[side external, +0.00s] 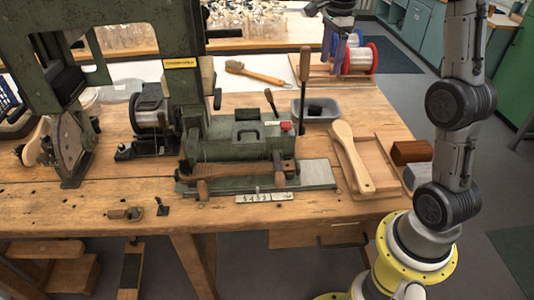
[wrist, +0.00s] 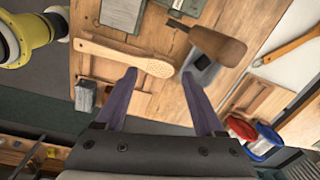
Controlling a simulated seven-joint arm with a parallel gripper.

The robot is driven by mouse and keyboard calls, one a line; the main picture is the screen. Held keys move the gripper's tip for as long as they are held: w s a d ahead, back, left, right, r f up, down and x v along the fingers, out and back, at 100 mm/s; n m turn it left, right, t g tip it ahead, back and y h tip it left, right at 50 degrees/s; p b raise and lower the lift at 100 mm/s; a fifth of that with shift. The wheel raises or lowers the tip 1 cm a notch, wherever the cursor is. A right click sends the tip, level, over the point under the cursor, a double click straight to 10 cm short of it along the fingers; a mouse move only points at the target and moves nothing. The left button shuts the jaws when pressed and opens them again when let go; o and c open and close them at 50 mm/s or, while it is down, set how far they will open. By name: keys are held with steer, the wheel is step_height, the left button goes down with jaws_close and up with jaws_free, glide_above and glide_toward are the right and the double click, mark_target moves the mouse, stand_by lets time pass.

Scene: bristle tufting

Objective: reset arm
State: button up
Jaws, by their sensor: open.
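My gripper (side external: 331,62) hangs at the top right of the side view, above the back of the workbench and beside the thread spools. Its purple fingers are apart in the wrist view (wrist: 159,74), with nothing held between them. A pale wooden brush blank (side external: 352,158) lies across a wooden tray (side external: 386,168) at the bench's right end. In the wrist view the blank (wrist: 112,50) lies below my fingers, its hole-dotted head near the left fingertip. My arm rises at the right of the side view.
A green tufting machine (side external: 238,140) fills the middle of the bench. A wooden-handled tool (side external: 304,62) stands upright by a grey bin (side external: 325,116). Red (side external: 372,58) and blue spools stand on a wooden board behind. A brush (side external: 255,74) lies at the back. Floor shows to the right.

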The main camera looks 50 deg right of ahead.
steer(key=s+a+r+n+t, duration=0.3)
steer(key=s+a+n, duration=1.2)
steer(key=a+n, duration=0.15)
steer(key=s+a+f+n+t, duration=0.2)
steer(key=s+a+f+n, duration=0.2)
steer(key=s+n, duration=0.3)
steer(key=shift+a+f, duration=0.15)
steer(key=shift+a, duration=0.05)
